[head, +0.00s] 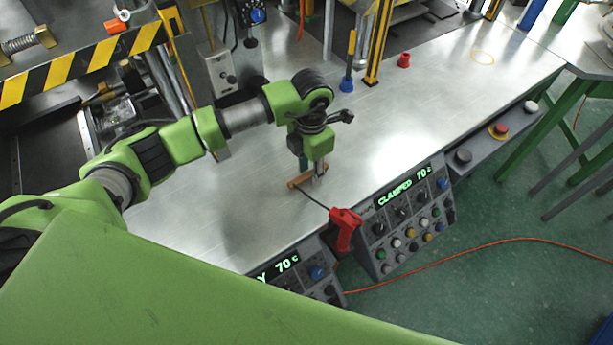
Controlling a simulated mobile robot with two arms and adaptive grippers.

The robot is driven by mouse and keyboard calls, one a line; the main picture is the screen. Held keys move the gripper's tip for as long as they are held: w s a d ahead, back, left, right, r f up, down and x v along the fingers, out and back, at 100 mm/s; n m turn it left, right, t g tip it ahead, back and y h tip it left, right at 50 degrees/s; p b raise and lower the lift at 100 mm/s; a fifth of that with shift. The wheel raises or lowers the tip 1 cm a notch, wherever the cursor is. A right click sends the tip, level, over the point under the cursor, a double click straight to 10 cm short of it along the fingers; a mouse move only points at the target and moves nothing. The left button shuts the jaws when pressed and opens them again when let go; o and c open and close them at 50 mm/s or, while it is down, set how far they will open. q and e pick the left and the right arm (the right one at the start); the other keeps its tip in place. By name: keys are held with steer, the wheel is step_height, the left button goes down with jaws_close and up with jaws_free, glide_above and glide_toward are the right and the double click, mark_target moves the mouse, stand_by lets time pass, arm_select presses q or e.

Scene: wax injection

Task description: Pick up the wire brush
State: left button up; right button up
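The wire brush appears to be the small brown wooden piece (294,184) lying on the metal bench top (230,200) near its front edge. My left gripper (311,172) points down right over it, with its fingertips at the brown piece. The gripper covers part of the piece. I cannot tell whether the fingers touch it or are closed on it. My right gripper is not in view.
Control panels (408,215) line that edge. A blue-based upright tool (347,84) and a red cup (404,60) stand farther back. The bench's right side is clear.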

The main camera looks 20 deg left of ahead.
arm_select(q)
jaws_close()
steer(key=shift+r, duration=0.1)
steer(key=shift+r+p, duration=0.2)
steer(key=shift+p, duration=0.2)
steer(key=r+p, duration=0.2)
steer(key=r, duration=0.2)
steer(key=shift+s+d+r+p, duration=0.15)
steer(key=shift+d+r+p, duration=0.15)
steer(key=shift+r+p, duration=0.1)
steer(key=s+d+r+p, duration=0.4)
steer(key=s+d+r, duration=0.3)
steer(key=d, duration=0.4)
steer(key=shift+s+r+p, duration=0.25)
steer(key=shift+r+p, duration=0.1)
steer(key=shift+r, duration=0.2)
steer(key=shift+w, duration=0.1)
